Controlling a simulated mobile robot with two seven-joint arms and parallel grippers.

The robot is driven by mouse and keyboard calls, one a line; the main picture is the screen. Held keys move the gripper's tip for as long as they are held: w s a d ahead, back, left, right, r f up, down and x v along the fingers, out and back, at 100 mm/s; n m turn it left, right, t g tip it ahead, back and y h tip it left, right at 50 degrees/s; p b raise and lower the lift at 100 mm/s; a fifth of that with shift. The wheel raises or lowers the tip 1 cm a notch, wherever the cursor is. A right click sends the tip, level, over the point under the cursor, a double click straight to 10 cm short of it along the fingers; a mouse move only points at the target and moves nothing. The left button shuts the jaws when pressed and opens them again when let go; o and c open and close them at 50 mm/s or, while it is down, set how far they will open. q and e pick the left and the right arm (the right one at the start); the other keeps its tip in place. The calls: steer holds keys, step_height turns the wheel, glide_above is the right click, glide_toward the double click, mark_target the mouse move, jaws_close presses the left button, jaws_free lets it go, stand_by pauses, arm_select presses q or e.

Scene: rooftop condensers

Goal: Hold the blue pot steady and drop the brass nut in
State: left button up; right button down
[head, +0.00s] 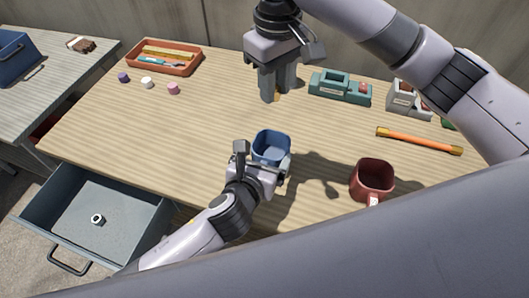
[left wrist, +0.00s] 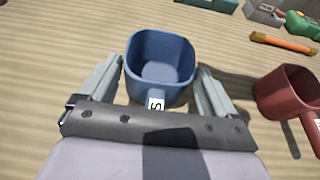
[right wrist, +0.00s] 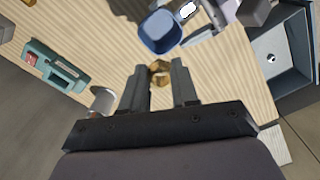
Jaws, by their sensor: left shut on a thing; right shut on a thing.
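The blue pot (head: 271,146) stands on the wooden table, its inside looking empty in the left wrist view (left wrist: 160,62). It has a white label with a dark mark on its near side. My left gripper (head: 264,160) is shut on the pot, one finger on each side. My right gripper (head: 275,93) is behind the pot in the head view, above the table and pointing down. It is shut on the brass nut (right wrist: 159,72), which shows between its fingertips in the right wrist view. In the head view the fingers mostly hide the nut. The nut is apart from the pot.
A red mug (head: 372,179) stands right of the pot. An orange stick (head: 419,140), a teal holder (head: 340,87) and a grey holder (head: 404,97) are at the right. An orange tray (head: 163,57) is at the back left. An open drawer (head: 145,222) juts out front left.

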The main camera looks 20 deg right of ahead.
arm_select(q)
steer(key=shift+f, duration=0.35)
stand_by(0.5)
steer(key=o, duration=0.8)
steer(key=shift+c, duration=0.2)
steer(key=c, duration=0.5)
arm_select(e)
glide_above(273, 134)
steer(key=s+a, duration=0.2)
steer(key=s, duration=0.2)
steer(key=f, duration=1.3)
steer(key=shift+d+f, duration=0.25)
steer(key=shift+f, duration=0.15)
